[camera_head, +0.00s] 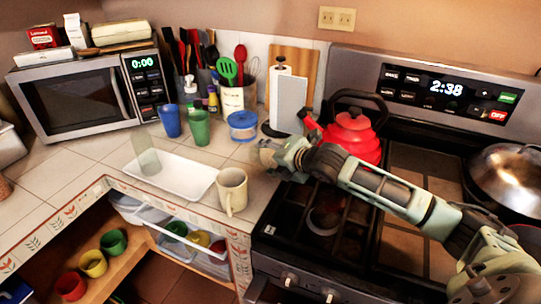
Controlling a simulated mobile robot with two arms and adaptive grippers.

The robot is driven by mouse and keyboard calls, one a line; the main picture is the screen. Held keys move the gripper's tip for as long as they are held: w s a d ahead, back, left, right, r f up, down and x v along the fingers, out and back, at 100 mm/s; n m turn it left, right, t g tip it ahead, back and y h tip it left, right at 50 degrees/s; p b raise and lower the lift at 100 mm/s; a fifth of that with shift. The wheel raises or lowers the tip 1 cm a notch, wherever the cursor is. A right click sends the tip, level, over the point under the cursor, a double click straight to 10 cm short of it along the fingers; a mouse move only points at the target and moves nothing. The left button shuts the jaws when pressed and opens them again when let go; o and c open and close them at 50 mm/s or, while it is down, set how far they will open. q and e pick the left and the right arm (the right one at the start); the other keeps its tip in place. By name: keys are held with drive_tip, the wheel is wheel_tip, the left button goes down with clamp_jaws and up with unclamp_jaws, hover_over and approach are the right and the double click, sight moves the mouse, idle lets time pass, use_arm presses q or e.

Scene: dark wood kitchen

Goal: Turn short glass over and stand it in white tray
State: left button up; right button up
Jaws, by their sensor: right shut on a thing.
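The white tray (190,190) lies on the tiled counter. A clear, greenish glass (146,157) stands at the tray's back left corner; its lower end overlaps the tray, and I cannot tell which end is up. My right gripper (262,154) reaches in from the right over the counter, to the right of the tray and behind the beige mug (232,188). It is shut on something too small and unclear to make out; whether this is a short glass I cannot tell. My left gripper is not in view.
A blue cup (170,120) and a green cup (200,128) stand behind the tray. An open drawer (150,215) lies below the counter edge.

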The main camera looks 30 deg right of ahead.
drive_tip(key=o, duration=1.8)
drive_tip(key=shift+v, duration=6)
